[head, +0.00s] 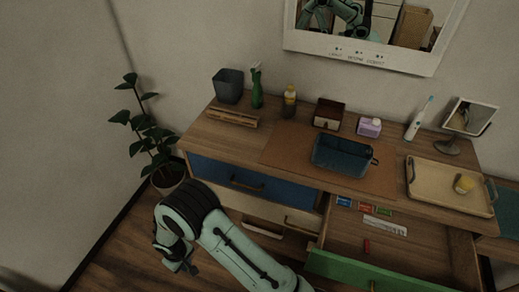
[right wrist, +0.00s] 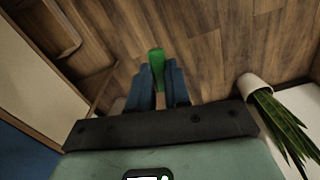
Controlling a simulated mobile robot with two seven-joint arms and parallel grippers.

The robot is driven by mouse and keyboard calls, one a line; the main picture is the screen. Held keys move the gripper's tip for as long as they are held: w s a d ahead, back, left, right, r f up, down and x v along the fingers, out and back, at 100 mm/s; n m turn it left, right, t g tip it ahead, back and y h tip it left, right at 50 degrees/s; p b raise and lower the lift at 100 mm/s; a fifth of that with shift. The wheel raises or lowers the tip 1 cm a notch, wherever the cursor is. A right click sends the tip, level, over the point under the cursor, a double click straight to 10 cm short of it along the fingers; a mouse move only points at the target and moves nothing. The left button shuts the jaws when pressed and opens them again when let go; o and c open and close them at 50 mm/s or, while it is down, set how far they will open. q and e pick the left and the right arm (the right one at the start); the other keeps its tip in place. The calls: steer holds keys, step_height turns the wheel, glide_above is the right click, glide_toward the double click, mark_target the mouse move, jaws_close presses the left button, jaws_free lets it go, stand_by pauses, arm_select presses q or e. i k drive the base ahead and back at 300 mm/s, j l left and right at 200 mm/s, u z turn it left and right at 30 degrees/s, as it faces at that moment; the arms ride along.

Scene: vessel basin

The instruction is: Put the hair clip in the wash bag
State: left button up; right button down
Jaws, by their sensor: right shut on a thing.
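My right gripper (head: 186,264) hangs low in front of the dresser's left side, over the floor. In the right wrist view its two fingers (right wrist: 158,88) are shut on a small green piece, which looks like the hair clip (right wrist: 156,57); it sticks out past the fingertips. The clip cannot be made out in the head view. A dark blue open-topped container, apparently the wash bag (head: 341,165), stands on the brown mat on the dresser top, well up and right of the gripper. My left gripper is not in view.
The green-fronted drawer (head: 375,272) is open, with a red piece (head: 366,245) and several small coloured packs inside. A tray (head: 417,193), a mirror (head: 470,117), bottles and a dark bin (head: 228,86) stand on top. A potted plant (head: 150,140) stands left of the dresser.

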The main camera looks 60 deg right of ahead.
mark_target(333, 151)
steer(key=i+z, duration=0.45)
steer(key=i+j+z, duration=0.15)
steer(key=i+z, duration=0.35)
steer(key=z, duration=1.45)
